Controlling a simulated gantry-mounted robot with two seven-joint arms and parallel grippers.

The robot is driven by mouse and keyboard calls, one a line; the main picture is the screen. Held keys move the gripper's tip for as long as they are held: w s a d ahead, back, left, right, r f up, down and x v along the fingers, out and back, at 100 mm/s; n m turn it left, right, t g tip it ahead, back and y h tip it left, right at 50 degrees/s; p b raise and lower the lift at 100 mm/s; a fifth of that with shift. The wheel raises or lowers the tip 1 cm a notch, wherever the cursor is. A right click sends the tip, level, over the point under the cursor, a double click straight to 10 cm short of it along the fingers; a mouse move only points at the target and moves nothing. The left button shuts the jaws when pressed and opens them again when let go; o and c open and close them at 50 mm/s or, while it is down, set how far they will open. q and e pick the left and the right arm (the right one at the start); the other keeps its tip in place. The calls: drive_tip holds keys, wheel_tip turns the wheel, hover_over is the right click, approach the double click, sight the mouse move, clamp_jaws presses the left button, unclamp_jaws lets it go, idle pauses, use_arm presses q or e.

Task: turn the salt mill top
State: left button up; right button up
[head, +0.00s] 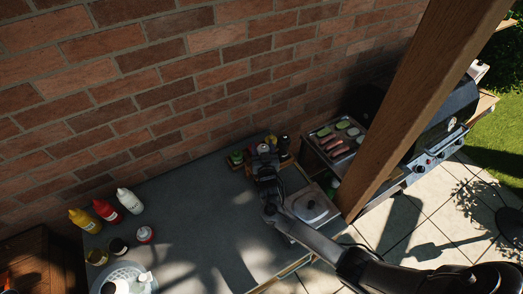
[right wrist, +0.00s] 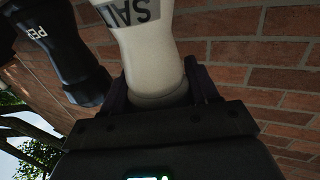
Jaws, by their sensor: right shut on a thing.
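The white salt mill (right wrist: 150,50) fills the upper middle of the right wrist view, its label upside down there. My right gripper (right wrist: 162,92) is shut on one end of it, with a dark finger on each side. The gripped end is partly hidden between the fingers. In the head view my right gripper (head: 264,151) is at the small wooden tray by the brick wall, and it mostly hides the mill. My left gripper is in neither view.
A black pepper mill (right wrist: 68,50) stands close beside the salt mill. A green item (head: 237,157) is on the tray's left. Sauce bottles (head: 106,210) stand at left. The middle of the grey tabletop (head: 195,215) is clear.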

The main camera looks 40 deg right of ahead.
drive_tip(key=shift+s+d+m+g+h+b, duration=0.1)
drive_tip(key=shift+d+m+g+h+b, duration=0.1)
drive_tip(key=shift+m+g+h+b, duration=1.5)
drive_tip(key=shift+h, duration=0.4)
drive_tip(key=o, duration=1)
